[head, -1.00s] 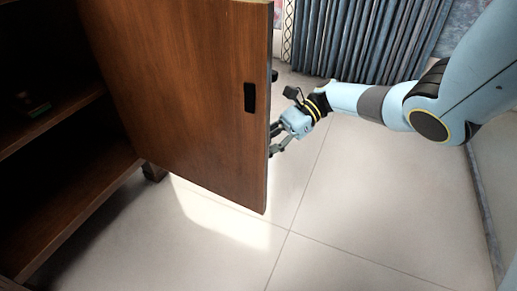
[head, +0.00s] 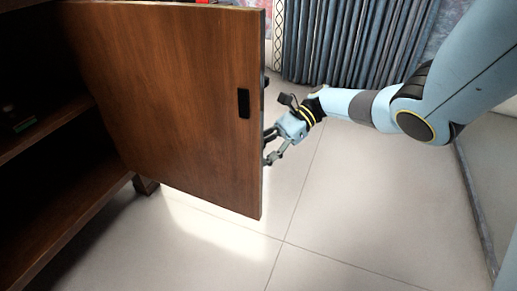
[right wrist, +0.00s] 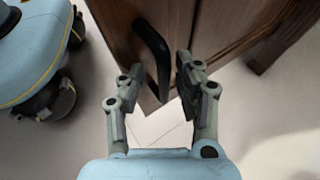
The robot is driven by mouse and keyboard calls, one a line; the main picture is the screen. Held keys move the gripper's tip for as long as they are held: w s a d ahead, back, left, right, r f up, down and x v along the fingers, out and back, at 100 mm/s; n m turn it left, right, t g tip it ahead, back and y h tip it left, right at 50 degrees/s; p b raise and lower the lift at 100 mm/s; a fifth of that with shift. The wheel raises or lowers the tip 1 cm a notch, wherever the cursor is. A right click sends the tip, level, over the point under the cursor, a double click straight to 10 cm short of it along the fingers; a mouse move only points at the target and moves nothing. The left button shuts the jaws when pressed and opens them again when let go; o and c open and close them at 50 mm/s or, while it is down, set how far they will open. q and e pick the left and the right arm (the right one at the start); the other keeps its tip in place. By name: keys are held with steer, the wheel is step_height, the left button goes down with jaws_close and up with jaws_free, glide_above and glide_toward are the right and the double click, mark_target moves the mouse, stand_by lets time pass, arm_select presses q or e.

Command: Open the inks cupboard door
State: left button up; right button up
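The brown wooden cupboard door (head: 175,110) stands wide open in the head view, its inner face towards me with a small black plate (head: 244,103) near its free edge. The dark shelved cupboard interior (head: 50,150) shows at left. My right gripper (head: 270,146) is beyond the door's free edge, its fingertips partly hidden by the door. In the right wrist view a curved black handle (right wrist: 153,47) stands on the door's outer face. My right gripper (right wrist: 160,72) has its fingers apart, with the handle's lower part between them and a visible gap. My left gripper is not in view.
A small dark item (head: 20,122) sits on a cupboard shelf. A blue-grey pleated curtain (head: 350,42) hangs at the back. The pale tiled floor (head: 340,220) right of the door is clear. A bit of red shows above the door's top edge.

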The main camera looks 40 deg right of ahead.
steer(key=shift+w+r, duration=0.1)
steer(key=v, duration=1.2)
